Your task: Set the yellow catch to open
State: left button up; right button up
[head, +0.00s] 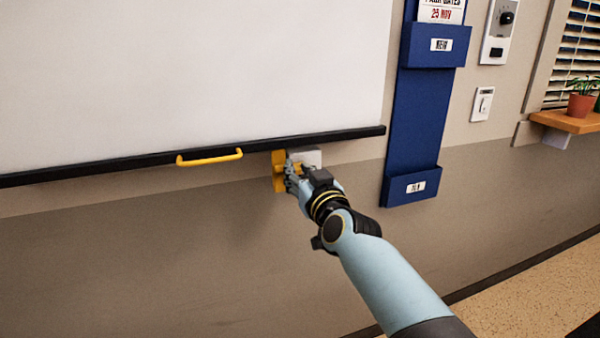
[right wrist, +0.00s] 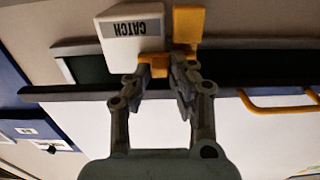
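The yellow catch (head: 279,171) sits on the wall just under the black bottom rail of a white screen. It belongs to a white block (head: 311,157), which reads CATCH upside down in the right wrist view (right wrist: 131,40). In that view the catch shows a yellow plate (right wrist: 188,24) beside the block and a yellow tab lower down. My right gripper (head: 291,176) is at the catch, and its fingertips (right wrist: 161,77) close on the tab from both sides. The gripper partly hides the catch in the head view. My left gripper is not in view.
A yellow handle (head: 210,157) is fixed to the black rail (head: 110,166) left of the catch. A blue wall rack (head: 415,110) hangs to the right. Further right are a switch (head: 482,104) and a shelf with a potted plant (head: 581,100). The wall below is bare.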

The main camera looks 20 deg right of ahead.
grip_shut()
jog(key=d+b, duration=0.1)
jog(key=d, duration=0.2)
jog(key=shift+d, duration=0.3)
jog(key=shift+a, duration=0.1)
jog(key=shift+o, duration=0.3)
grip_release()
jog(key=o, duration=0.4)
jog(key=shift+d, duration=0.25)
jog(key=shift+a, duration=0.1)
